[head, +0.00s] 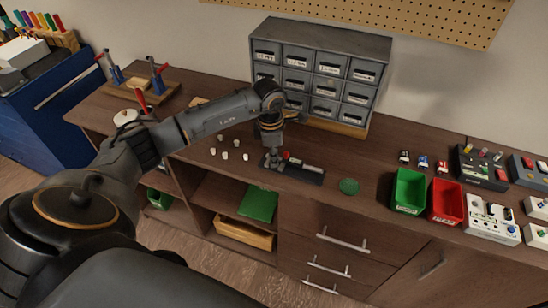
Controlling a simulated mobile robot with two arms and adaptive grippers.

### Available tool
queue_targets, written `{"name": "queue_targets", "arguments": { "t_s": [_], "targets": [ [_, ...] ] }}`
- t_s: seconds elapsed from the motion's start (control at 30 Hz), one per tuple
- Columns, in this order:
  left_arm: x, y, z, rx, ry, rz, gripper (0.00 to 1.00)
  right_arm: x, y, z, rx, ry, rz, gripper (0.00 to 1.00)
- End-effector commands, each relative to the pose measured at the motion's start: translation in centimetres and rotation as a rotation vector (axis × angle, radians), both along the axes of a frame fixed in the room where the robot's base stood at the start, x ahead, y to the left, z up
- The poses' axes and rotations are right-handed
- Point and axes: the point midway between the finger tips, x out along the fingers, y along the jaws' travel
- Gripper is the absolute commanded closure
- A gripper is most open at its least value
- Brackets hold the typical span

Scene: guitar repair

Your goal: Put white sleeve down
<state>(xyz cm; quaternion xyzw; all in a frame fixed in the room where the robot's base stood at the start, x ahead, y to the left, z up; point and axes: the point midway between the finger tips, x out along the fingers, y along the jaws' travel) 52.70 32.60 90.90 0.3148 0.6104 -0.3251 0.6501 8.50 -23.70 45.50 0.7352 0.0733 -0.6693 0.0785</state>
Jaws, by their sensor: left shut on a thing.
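My left gripper (272,158) points down at the left end of a small dark tray (311,178) on the brown workbench. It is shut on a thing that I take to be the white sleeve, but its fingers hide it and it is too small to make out. Whether it touches the tray I cannot tell. Several small white sleeves (224,156) stand loosely on the bench to the left of the gripper. A red piece (286,155) and a pale strip (308,168) lie on the tray. My right gripper is not in view.
A grey drawer cabinet (320,50) stands close behind the gripper. A green round pad (349,186) lies right of the tray. A green bin (409,190) and a red bin (446,202) stand further right. The bench's front edge is close to the tray.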

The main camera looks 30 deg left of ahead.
Motion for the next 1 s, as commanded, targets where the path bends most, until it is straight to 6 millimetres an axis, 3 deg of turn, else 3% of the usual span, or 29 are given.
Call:
{"name": "queue_targets", "arguments": {
  "t_s": [0.13, 0.17, 0.27, 0.73, 0.93, 1.0],
  "targets": [
    [-0.3, -0.1, -0.7, 0.000, 0.011, -0.001, 1.00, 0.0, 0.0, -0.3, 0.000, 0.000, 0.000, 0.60],
    [-0.4, -0.1, -0.8, 0.000, 0.012, -0.002, 0.85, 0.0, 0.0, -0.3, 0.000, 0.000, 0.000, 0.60],
    [-0.4, -0.2, -0.9, -0.001, 0.014, -0.003, 0.66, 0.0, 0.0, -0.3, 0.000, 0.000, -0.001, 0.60],
    [-0.5, -0.2, -0.9, 0.000, 0.017, -0.003, 0.66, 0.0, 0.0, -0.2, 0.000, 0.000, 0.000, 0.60],
    [-0.5, -0.2, 0.9, -0.001, 0.015, -0.003, 0.66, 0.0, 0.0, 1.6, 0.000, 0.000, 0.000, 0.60],
    [-0.3, 0.0, 1.7, 0.001, 0.007, -0.003, 0.66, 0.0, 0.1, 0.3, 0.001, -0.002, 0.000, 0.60]
  ]
}}
